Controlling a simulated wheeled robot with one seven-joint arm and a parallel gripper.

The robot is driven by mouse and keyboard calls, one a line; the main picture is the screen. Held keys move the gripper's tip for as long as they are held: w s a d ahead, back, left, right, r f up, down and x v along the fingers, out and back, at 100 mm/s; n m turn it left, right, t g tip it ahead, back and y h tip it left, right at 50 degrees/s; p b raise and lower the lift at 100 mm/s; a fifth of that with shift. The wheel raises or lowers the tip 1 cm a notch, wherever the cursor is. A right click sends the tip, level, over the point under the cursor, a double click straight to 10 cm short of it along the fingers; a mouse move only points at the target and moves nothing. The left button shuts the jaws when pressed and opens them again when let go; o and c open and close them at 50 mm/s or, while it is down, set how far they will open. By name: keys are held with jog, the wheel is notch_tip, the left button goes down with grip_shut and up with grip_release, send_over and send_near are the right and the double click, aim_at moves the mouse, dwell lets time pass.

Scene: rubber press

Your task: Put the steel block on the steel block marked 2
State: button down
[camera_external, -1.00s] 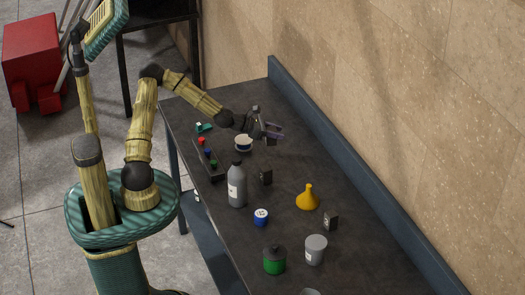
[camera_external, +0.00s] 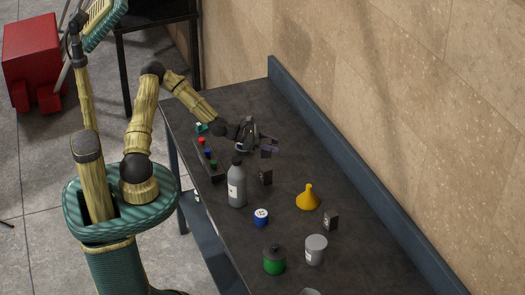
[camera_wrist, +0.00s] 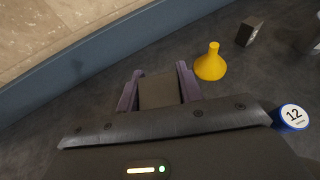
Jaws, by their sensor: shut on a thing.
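A dark grey steel block (camera_wrist: 158,92) sits between the purple fingers of my gripper (camera_wrist: 158,88) in the wrist view. My gripper (camera_external: 268,148) is shut on it, above the far half of the bench in the external view. One dark block (camera_external: 265,178) stands on the bench just in front of and below the gripper. Another dark block (camera_external: 331,221) stands farther right, beside the yellow funnel; it also shows in the wrist view (camera_wrist: 252,31). Both bear small pale labels, too small to read, so I cannot tell which is marked 2.
A grey bottle (camera_external: 237,187) stands left of the nearer block. A yellow funnel (camera_external: 307,198), a blue-and-white tin marked 12 (camera_wrist: 293,116), a green jar (camera_external: 274,261) and a grey tub (camera_external: 315,250) stand nearby. A blue upstand (camera_external: 340,140) edges the bench at the wall.

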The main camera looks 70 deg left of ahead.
aim_at(270, 156)
jog(key=shift+f, duration=0.9)
jog(key=shift+f, duration=1.9)
jog(key=shift+f, duration=0.15)
jog(key=c, duration=0.9)
grip_release()
jog(key=v, duration=1.2)
jog(key=shift+b, duration=0.4)
